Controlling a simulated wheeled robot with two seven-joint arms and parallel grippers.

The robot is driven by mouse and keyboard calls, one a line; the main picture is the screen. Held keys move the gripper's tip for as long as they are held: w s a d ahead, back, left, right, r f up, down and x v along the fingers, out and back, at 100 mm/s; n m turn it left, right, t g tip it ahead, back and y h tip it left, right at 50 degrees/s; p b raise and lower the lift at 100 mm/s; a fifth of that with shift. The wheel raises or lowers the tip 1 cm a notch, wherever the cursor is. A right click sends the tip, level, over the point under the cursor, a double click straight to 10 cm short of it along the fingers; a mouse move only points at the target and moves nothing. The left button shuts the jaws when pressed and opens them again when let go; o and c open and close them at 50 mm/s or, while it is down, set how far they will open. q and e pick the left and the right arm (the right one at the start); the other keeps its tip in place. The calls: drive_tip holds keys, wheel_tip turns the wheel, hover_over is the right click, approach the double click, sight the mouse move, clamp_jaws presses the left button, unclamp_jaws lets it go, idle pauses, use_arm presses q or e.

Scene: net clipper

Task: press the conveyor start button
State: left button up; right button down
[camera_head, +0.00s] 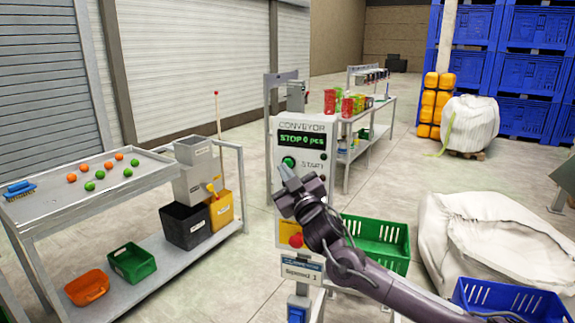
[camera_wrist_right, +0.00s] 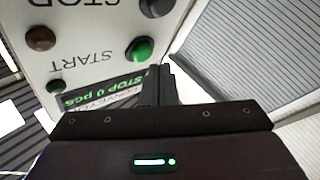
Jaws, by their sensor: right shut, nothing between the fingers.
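The conveyor control panel (camera_head: 312,131) is a light upright box with a display (camera_head: 302,140) reading "STOP 0 pcs". Its green start button (camera_head: 288,162) sits at the left, beside the word START. My right gripper (camera_head: 286,173) is shut and empty, its tips just below the start button in the head view. In the right wrist view the panel appears upside down, and the green start button (camera_wrist_right: 140,49) lies right by the tips of my right gripper (camera_wrist_right: 156,70). I cannot tell whether they touch. My left gripper is not in view.
A red stop knob on yellow (camera_head: 295,240) is lower on the panel, near my right arm. A steel table (camera_head: 130,185) with orange and green balls stands left. A green crate (camera_head: 385,235), white sacks (camera_head: 480,245) and a blue crate (camera_head: 510,300) are right.

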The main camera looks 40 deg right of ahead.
drive_tip(key=shift+w+d, duration=0.2)
drive_tip(key=shift+d, duration=0.05)
